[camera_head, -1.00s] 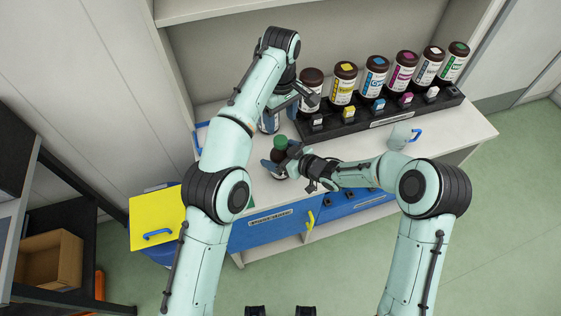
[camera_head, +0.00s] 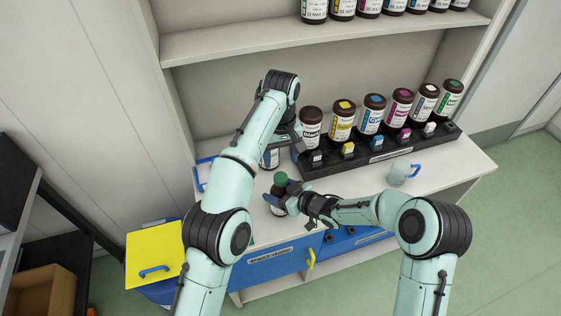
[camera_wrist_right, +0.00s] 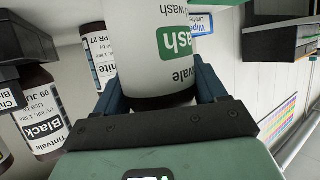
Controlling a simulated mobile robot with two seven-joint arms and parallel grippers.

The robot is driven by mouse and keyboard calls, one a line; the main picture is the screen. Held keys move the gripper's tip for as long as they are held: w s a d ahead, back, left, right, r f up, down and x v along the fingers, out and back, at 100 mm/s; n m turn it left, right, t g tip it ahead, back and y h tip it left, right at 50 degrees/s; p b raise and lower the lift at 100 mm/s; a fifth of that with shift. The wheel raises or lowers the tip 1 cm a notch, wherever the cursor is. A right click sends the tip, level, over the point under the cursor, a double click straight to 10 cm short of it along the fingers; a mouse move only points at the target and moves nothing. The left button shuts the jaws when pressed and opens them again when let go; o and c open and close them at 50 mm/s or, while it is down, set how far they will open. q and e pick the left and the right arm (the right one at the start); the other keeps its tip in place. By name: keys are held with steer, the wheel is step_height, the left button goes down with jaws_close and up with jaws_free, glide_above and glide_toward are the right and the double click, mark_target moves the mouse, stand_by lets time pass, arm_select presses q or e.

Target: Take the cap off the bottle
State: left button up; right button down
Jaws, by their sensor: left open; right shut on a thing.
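The dark bottle (camera_head: 279,194) with a green cap (camera_head: 281,179) is near the front of the white counter in the head view. My right gripper (camera_head: 278,203) is shut around its body, below the cap. In the right wrist view the bottle (camera_wrist_right: 160,72) sits between the two fingers and shows a white label with a green "Wash" patch. My left gripper (camera_head: 283,139) is open behind and above the capped bottle, apart from it. Another white-labelled bottle (camera_head: 270,158) stands just below my left gripper, partly hidden by it.
A black rack (camera_head: 395,150) with several ink bottles runs along the back. A mug (camera_head: 399,174) with a blue handle stands at the right. A shelf (camera_head: 330,38) with bottles hangs above. A yellow-lidded bin (camera_head: 156,252) is at the left. The counter right of the bottle is fairly clear.

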mark_target(281, 177)
arm_select(q)
steer(key=m, duration=0.6)
steer(key=shift+m, duration=0.3)
steer(key=m, duration=0.3)
steer(key=shift+f+m, duration=0.1)
steer(key=shift+m, duration=0.3)
steer(key=m, duration=2)
steer(key=shift+r, duration=0.2)
steer(key=shift+f+m, duration=0.35)
steer(key=shift+m, duration=0.05)
steer(key=shift+f, duration=3.65)
